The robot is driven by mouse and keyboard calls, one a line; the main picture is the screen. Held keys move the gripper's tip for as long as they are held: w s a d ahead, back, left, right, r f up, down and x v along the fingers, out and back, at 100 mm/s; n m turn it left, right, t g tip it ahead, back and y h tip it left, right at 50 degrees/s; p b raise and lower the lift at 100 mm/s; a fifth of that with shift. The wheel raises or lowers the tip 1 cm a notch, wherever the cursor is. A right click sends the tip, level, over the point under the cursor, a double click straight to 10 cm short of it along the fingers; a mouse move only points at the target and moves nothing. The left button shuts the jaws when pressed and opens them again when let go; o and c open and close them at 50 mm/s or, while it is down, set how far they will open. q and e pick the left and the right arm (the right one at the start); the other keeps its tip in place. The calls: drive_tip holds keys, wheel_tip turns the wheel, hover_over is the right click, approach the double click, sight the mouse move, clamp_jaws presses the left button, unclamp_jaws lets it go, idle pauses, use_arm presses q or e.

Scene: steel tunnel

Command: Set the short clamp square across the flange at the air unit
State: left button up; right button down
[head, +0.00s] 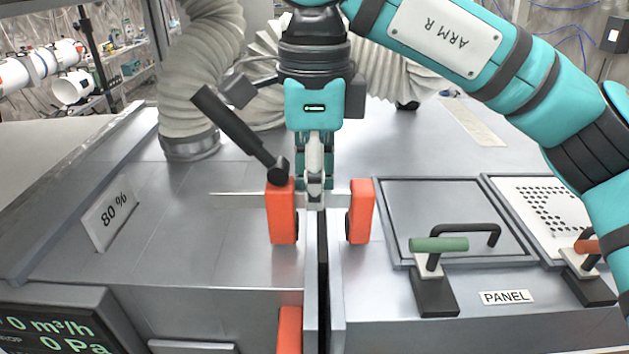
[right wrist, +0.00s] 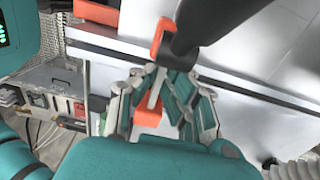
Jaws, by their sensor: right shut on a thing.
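The short clamp (head: 360,212) has two orange jaws and a long black lever (head: 235,128). One jaw is on each side of the upright flange (head: 322,280), with the bar running roughly square across it. I cannot tell whether the jaws touch the flange. My right gripper (head: 314,190) points down over the flange and is shut on the clamp between the jaws. In the right wrist view its fingers (right wrist: 162,105) close around the clamp, and orange clamp parts show (right wrist: 160,40). The grey air unit (head: 200,245) lies on both sides of the flange. My left gripper is not in view.
Another orange piece (head: 290,330) sits low at the flange's front. Right of it are a panel (head: 445,210), a green-handled latch (head: 437,250) and an orange-handled latch (head: 588,262). A ribbed duct (head: 195,90) rises behind left. An "80 %" sign (head: 112,212) stands left.

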drive_tip(key=shift+f+b, duration=0.45)
drive_tip(key=shift+f, duration=0.05)
drive_tip(key=c, duration=1.4)
unclamp_jaws()
drive_tip(key=shift+s, duration=0.1)
drive_tip(key=shift+o, duration=0.2)
drive_tip(key=shift+f, duration=0.15)
